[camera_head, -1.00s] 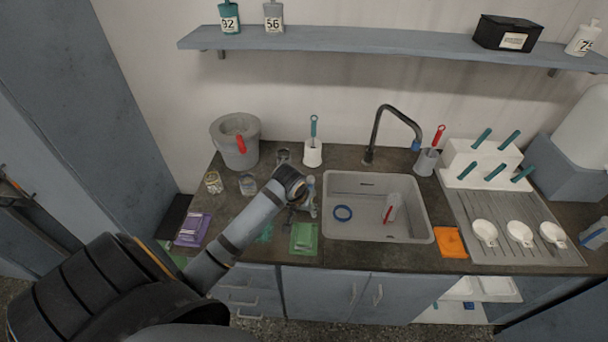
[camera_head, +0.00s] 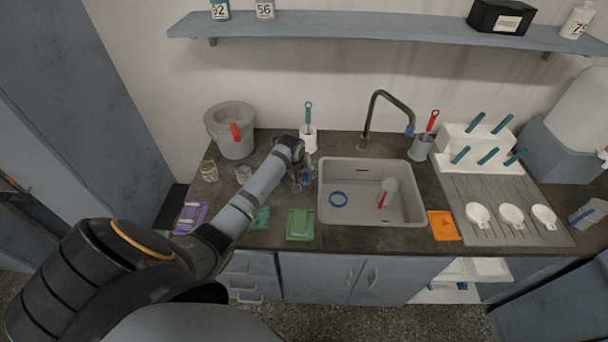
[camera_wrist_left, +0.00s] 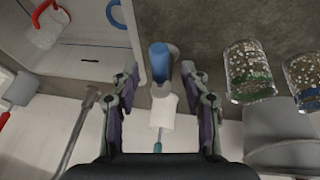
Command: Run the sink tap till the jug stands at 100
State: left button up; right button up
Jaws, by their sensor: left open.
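The jug (camera_head: 391,184) is a small pale vessel with a red handle, inside the grey sink (camera_head: 322,196). It also shows at the top left of the left wrist view (camera_wrist_left: 42,36). I cannot read its level. The black gooseneck tap (camera_head: 376,100) stands behind the sink, its blue-tipped spout over the sink's back right. No water stream is visible. My left gripper (camera_head: 303,180) is left of the sink and partly hidden by its arm. In the wrist view it is open (camera_wrist_left: 160,78), with an upright blue-topped object (camera_wrist_left: 158,58) between its fingers. I cannot tell whether they touch it. My right gripper is not in view.
Left are a grey bucket (camera_head: 232,140), bead jars (camera_head: 209,171), a white brush holder (camera_head: 308,142) and a green packet (camera_head: 300,224). Right are an orange cloth (camera_head: 443,225), a grey cup (camera_head: 420,148) and a drying rack (camera_head: 500,232).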

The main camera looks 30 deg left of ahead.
pick_arm(q)
jog(key=shift+w+f, duration=0.25)
jog(key=shift+f, duration=0.3)
jog(key=shift+c, duration=0.3)
grip_shut()
